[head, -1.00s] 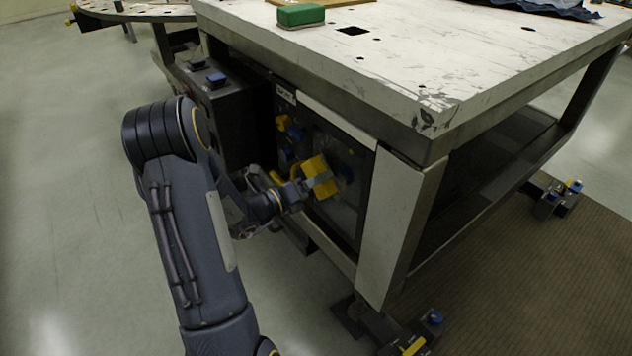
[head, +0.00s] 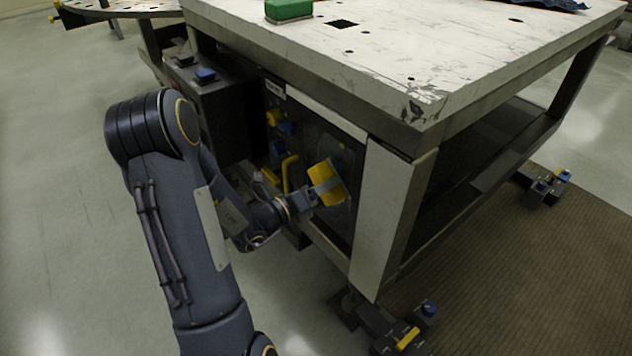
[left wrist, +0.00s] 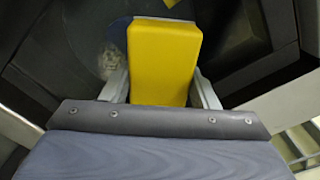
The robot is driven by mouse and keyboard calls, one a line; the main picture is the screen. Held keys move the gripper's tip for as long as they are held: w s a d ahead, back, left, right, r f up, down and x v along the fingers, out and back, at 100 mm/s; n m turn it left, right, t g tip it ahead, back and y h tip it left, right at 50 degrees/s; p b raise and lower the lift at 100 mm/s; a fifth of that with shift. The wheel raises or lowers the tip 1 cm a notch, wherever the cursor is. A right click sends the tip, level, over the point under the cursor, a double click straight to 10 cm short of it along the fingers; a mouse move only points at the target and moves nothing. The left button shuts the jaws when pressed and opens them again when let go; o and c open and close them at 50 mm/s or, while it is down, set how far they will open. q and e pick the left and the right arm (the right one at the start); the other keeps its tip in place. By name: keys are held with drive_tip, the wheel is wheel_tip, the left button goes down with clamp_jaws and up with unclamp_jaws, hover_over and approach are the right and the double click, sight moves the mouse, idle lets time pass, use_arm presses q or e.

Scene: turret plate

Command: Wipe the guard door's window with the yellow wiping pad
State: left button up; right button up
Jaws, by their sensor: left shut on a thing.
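The yellow wiping pad (head: 320,173) is held in my left gripper (head: 316,193), in front of the guard door's dark window (head: 347,156) under the table. In the left wrist view the pad (left wrist: 165,55) sits upright between the two fingers, which are shut on its sides. The pad is at or very near the window; I cannot tell whether it touches. A pale smudge (left wrist: 112,62) shows just left of the pad in the wrist view. The door's yellow handle (head: 289,173) is left of the pad. My right gripper is not in view.
A dark box with blue-topped buttons (head: 205,75) stands left of the door. A pale table leg (head: 383,215) is close on the right. The white tabletop (head: 400,45) overhangs the door and carries a green block (head: 288,10). The floor at left is clear.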

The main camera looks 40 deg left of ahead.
use_arm(q)
drive_tip(key=shift+s+d, duration=0.25)
drive_tip(key=shift+d, duration=0.75)
drive_tip(key=shift+s, duration=0.1)
drive_tip(key=shift+s+a, duration=0.1)
drive_tip(key=shift+s, duration=0.1)
drive_tip(key=shift+c, duration=0.8)
drive_tip(key=shift+v, duration=2.7)
drive_tip(key=shift+a, duration=0.25)
drive_tip(key=shift+p+v, duration=0.3)
drive_tip(key=shift+v, duration=1.15)
